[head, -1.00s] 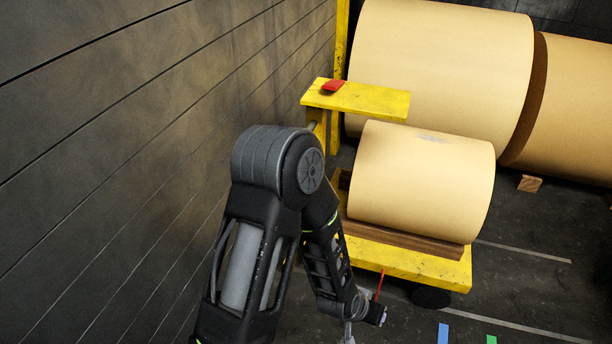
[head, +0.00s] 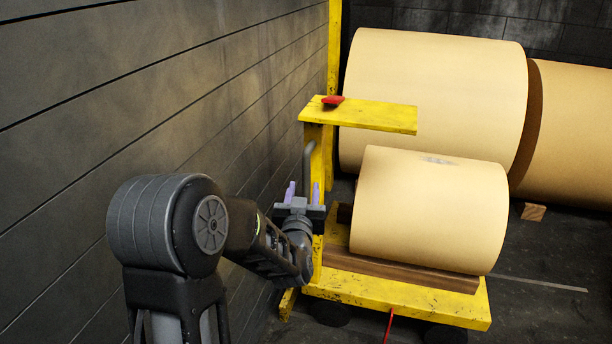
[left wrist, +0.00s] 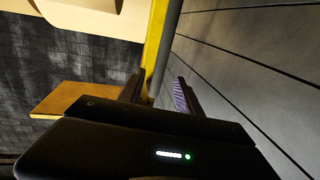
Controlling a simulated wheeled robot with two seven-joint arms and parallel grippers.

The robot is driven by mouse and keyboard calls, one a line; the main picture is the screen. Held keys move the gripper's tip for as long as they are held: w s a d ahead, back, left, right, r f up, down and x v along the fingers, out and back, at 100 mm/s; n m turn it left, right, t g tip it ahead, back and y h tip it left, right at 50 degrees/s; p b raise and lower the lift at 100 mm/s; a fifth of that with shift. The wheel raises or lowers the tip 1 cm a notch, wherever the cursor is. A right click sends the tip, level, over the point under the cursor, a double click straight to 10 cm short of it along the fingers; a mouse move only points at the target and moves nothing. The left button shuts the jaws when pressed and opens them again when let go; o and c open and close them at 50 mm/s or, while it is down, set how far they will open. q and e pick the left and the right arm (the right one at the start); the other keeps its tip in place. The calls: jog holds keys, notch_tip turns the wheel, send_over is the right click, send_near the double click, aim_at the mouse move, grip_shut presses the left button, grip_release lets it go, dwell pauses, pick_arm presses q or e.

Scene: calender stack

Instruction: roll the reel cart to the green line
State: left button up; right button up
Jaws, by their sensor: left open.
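The reel cart is a yellow frame (head: 400,296) bearing a tan paper reel (head: 430,212) on wooden strips. A grey upright handle bar (head: 308,165) stands at its left end, beside a yellow post. My left gripper (head: 303,190) is open, its fingers pointing up just below the visible part of the bar. In the left wrist view, the grey bar (left wrist: 168,50) and yellow post lie beyond and between the open fingers (left wrist: 159,92); I cannot tell if they touch. A red pointer (head: 388,326) hangs from the cart's front edge. The green line is out of view. My right gripper is not in view.
A dark panelled wall (head: 130,110) runs close along the left of the cart and my left arm. Big tan rolls (head: 435,95) lie behind the cart, with a wood block (head: 533,212) by them. A yellow shelf (head: 375,116) with a red object (head: 332,100) overhangs the post.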

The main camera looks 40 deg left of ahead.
aim_at(306, 177)
pick_arm(q)
jog(key=b+x, duration=0.1)
jog(key=x, duration=0.6)
jog(key=shift+w+a, duration=0.2)
jog(key=shift+w, duration=0.05)
grip_shut()
dwell(1.2)
